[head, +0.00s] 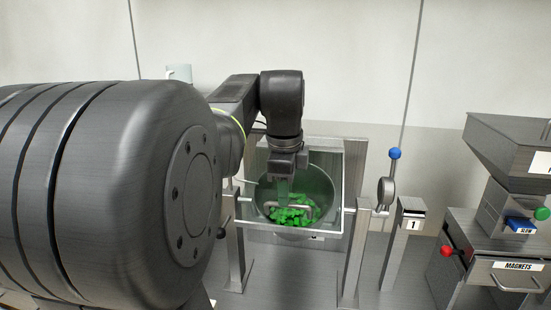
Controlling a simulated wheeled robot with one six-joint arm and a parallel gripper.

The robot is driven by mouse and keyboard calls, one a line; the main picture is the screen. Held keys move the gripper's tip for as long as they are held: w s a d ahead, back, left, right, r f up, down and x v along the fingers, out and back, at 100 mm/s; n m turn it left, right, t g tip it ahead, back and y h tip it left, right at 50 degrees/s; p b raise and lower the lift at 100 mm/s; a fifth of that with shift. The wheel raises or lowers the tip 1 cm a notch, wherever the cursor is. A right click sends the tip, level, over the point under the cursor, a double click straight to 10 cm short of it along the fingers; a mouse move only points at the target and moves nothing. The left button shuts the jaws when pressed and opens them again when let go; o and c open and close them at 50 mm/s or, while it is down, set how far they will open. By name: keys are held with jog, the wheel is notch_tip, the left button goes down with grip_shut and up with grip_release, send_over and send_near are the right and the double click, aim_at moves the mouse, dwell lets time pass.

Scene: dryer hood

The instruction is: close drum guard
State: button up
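The drum (326,190) is a round metal bowl in a stand near the middle of the head view, with green pieces (287,217) inside. A square metal frame (352,165) with what looks like a clear panel surrounds the drum's mouth; I take it to be the drum guard. A pale bar like a handle (306,210) shows in front of the green pieces. My gripper (284,200) points down in front of the drum, close to this bar. Its fingertips are small and dark, so I cannot tell if they touch or grip the bar.
A lever with a blue knob (395,153) and a post marked 1 (412,212) stand right of the drum. Further right are a hopper (505,145) and a drawer labelled MAGNETS (517,267). My arm blocks the left side. A pale mug (180,73) stands behind it.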

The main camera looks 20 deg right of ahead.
notch_tip(320, 180, up, 11)
jog(key=s, duration=0.1)
jog(key=shift+s+a+f, duration=0.2)
jog(key=shift+s+a, duration=0.1)
jog(key=shift+a, duration=0.15)
jog(key=f, duration=0.4)
jog(key=w+f, duration=0.1)
jog(key=f, duration=0.4)
jog(key=w+d+f, duration=0.1)
jog(key=f, duration=0.3)
jog(key=shift+d+f, duration=0.1)
jog(key=shift+f, duration=0.15)
jog(key=shift+r, duration=0.45)
jog(key=shift+r+p, duration=0.3)
jog(key=shift+r, duration=0.2)
